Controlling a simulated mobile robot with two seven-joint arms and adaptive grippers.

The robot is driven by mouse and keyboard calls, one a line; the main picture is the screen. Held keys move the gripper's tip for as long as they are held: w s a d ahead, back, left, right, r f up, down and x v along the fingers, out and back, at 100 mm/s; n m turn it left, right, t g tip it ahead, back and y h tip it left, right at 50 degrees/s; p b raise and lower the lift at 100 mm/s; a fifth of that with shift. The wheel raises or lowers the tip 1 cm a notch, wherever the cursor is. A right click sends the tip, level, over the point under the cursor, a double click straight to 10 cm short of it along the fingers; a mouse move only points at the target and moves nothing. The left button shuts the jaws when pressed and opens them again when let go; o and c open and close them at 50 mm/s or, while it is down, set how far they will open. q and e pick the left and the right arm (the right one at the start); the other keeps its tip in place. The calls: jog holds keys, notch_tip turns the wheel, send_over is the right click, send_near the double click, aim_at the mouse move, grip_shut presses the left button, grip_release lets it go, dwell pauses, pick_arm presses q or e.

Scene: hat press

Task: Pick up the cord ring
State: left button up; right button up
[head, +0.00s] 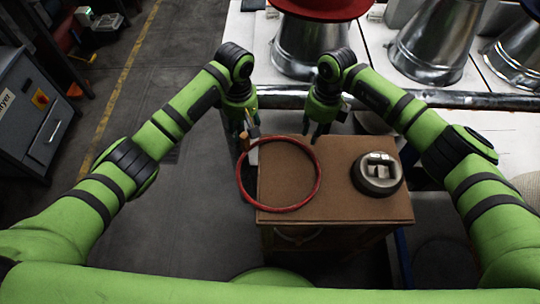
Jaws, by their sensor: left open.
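The cord ring (279,210), a thin red hoop, lies on the brown box-like stand (335,205). Its left part reaches out past the stand's left edge. My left gripper (247,135) is open, pointing down near the ring's far left side and the stand's far left corner. Its fingers are small and partly run together with things behind, and I cannot tell whether they touch the ring. My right gripper (318,130) hangs at the stand's far edge, to the right of the ring's far side. Its fingers look apart and empty.
A dark round object with a pale top (377,174) sits on the stand's right part. Behind is a white table (250,60) with a metal front edge, bearing metal cones (437,45) and a red hat (322,8). Grey floor is open at left, before a grey cabinet (35,110).

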aim_at(245, 142)
pick_arm(q)
jog(key=shift+s, duration=0.1)
pick_arm(e)
jog(key=shift+s, duration=0.1)
pick_arm(q)
jog(key=shift+f, duration=3.6)
pick_arm(e)
jog(key=shift+s+a+f, duration=0.1)
jog(key=shift+a+f, duration=0.1)
jog(key=shift+f, duration=1.6)
jog(key=shift+a+f, duration=0.15)
jog(key=shift+f, duration=1.6)
pick_arm(q)
jog(key=c, duration=0.3)
pick_arm(e)
jog(key=c, duration=0.3)
pick_arm(q)
grip_shut()
pick_arm(e)
grip_shut()
